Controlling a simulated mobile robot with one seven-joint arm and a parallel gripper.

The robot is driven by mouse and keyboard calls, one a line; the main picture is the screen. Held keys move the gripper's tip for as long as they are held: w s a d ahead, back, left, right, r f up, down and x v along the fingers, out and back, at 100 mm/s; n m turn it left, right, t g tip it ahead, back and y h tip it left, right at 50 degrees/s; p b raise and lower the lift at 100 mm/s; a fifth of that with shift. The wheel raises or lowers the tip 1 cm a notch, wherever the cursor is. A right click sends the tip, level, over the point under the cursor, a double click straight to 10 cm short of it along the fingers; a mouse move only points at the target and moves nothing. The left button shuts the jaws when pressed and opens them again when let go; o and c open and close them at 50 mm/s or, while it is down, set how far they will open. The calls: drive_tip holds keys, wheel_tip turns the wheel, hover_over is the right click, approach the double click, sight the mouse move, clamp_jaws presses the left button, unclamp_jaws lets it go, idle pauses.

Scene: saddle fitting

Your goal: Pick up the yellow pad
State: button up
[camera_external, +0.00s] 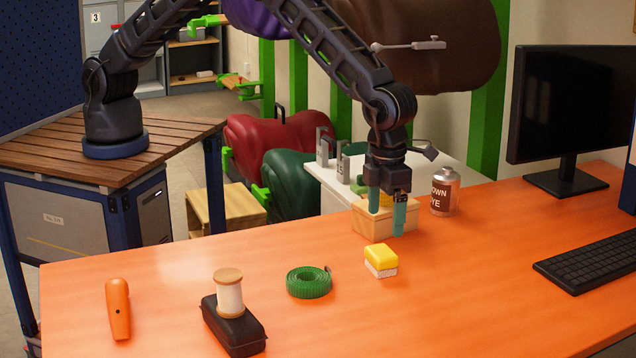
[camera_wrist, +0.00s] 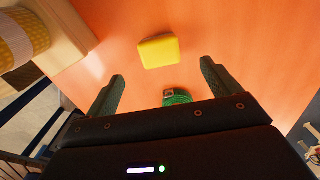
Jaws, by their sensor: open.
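The yellow pad (camera_external: 381,256) is a small block with a yellow top and a paler lower part. It lies on the orange table right of the green tape roll. In the wrist view the yellow pad (camera_wrist: 159,51) shows ahead of and between the fingers, apart from them. My gripper (camera_external: 387,215) is open and empty. It hangs pointing down above the table, in front of the wooden box and a little behind the pad. In the wrist view my gripper (camera_wrist: 165,80) shows two teal fingers spread wide.
The wooden box (camera_external: 370,222) stands close to my fingers, with a brown dye bottle (camera_external: 445,192) to its right. The green tape roll (camera_external: 309,282), a thread spool (camera_external: 229,293) on a black case (camera_external: 234,326) and an orange tool (camera_external: 118,309) lie leftward. A keyboard (camera_external: 590,262) lies right.

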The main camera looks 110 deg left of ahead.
sight(386, 255)
wheel_tip(386, 255, down, 9)
drive_tip(key=shift+s+f, duration=0.15)
drive_tip(key=shift+f, duration=0.05)
idle(0.4)
drive_tip(key=shift+c, duration=0.2)
drive_tip(key=c, duration=1)
